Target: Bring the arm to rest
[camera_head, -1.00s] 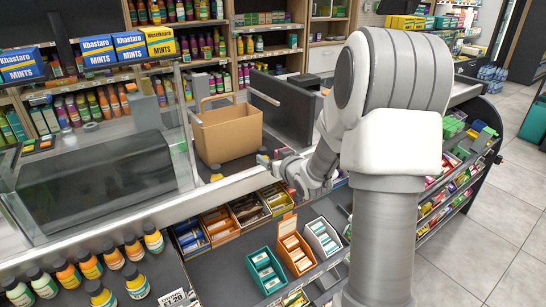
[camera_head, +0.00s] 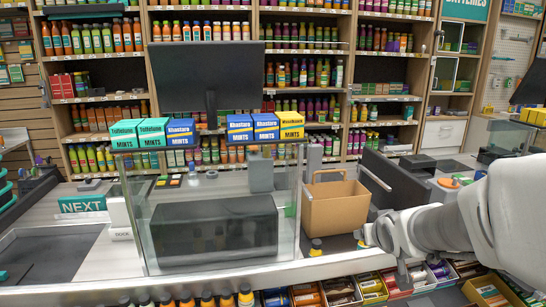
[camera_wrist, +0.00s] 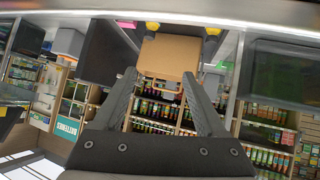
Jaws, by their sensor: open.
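My arm enters from the right in the head view, and my gripper (camera_head: 366,236) is low over the counter's front edge, just in front of the brown paper bag (camera_head: 334,207). In the wrist view, which looks upside down, the two dark fingers of my gripper (camera_wrist: 159,78) are spread apart with nothing between them. The bag (camera_wrist: 169,55) shows beyond the fingertips there. The arm's far end near the gripper is partly hidden by its own links in the head view.
A yellow-capped bottle (camera_head: 316,247) stands by the bag. A glass screen (camera_head: 215,215) is to the left, with mint boxes (camera_head: 195,131) on top. A dark monitor (camera_head: 388,180) is right of the bag. Candy boxes (camera_head: 340,290) line the shelf below the counter.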

